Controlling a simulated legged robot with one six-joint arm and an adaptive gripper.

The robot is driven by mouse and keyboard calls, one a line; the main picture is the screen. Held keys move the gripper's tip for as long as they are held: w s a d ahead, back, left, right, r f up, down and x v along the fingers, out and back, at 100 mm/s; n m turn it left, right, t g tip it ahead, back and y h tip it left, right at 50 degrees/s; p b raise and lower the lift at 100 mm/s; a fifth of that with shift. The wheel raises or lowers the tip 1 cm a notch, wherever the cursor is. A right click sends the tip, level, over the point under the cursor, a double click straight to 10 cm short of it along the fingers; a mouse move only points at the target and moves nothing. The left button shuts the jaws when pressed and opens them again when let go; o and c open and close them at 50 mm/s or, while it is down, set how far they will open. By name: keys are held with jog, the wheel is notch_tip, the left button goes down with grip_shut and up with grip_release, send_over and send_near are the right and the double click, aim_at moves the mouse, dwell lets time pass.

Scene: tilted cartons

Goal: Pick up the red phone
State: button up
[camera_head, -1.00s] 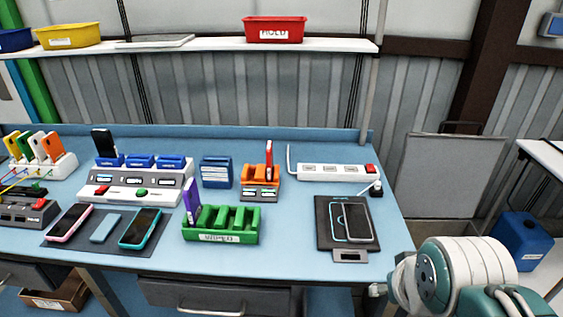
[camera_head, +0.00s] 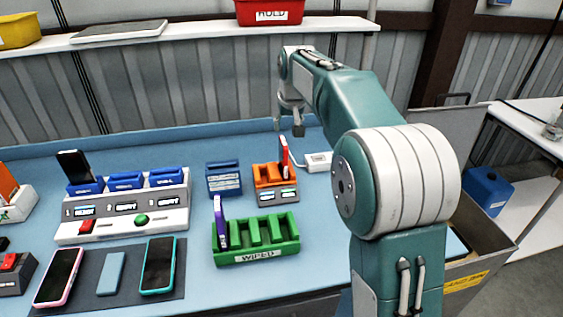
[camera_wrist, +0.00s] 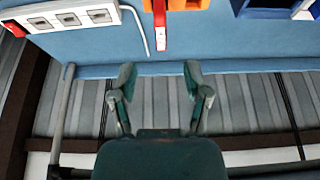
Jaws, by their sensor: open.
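The red phone (camera_head: 284,157) stands upright in a slot of the orange dock (camera_head: 268,181), towards the back of the blue table. In the wrist view, the red phone (camera_wrist: 160,32) shows at the top, with part of the orange dock (camera_wrist: 186,4) beside it. My gripper (camera_head: 292,122) hangs above and behind the phone near the table's back edge. In the wrist view my gripper (camera_wrist: 159,74) has its two fingers spread and nothing between them. The phone lies beyond the fingertips, roughly in line with the gap.
A green WIPED rack (camera_head: 256,240) holding a purple phone (camera_head: 220,222) stands in front. A blue dock (camera_head: 224,178) is left of the orange one. A white power strip (camera_wrist: 75,15) lies beside the phone. The shelf (camera_head: 200,33) with a red bin (camera_head: 269,11) runs above.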

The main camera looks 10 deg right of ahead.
aim_at(284, 141)
jog(key=shift+w+d+f, duration=0.15)
jog(key=shift+w+f, duration=0.4)
jog(key=shift+w, duration=0.3)
jog(key=f, duration=0.1)
jog(key=w+a+f, duration=0.1)
jog(key=f, duration=0.1)
jog(key=w+f, duration=0.1)
jog(key=f, duration=0.1)
jog(key=shift+a, duration=0.2)
jog(key=f, duration=0.1)
jog(key=w+d+f, duration=0.1)
jog(key=f, duration=0.2)
jog(key=shift+w+d+f, duration=0.15)
jog(key=shift+w+f, duration=0.2)
jog(key=shift+w, duration=0.05)
jog(key=shift+w+f, duration=0.1)
jog(key=shift+f, duration=0.05)
jog(key=shift+a, duration=0.25)
grip_shut()
jog(key=shift+d, duration=0.1)
